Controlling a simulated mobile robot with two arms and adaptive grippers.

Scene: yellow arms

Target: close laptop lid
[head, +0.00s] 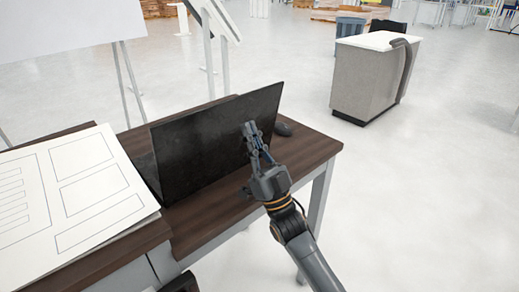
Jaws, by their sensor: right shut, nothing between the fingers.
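The black laptop (205,145) stands open on the dark brown wooden table, with its lid raised steeply. A thin part of its base shows at the lid's left end; the rest of the base is hidden behind the lid. My right gripper (250,129) is shut and empty. Its fingers point up and overlap the right part of the lid in the head view. I cannot tell whether they touch the lid. My left gripper is not in view.
A black mouse (283,129) lies right of the laptop near the table edge. A white board with printed boxes (75,190) lies at left. The table (315,148) has bare wood at right. A grey counter (368,75) stands farther back on open floor.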

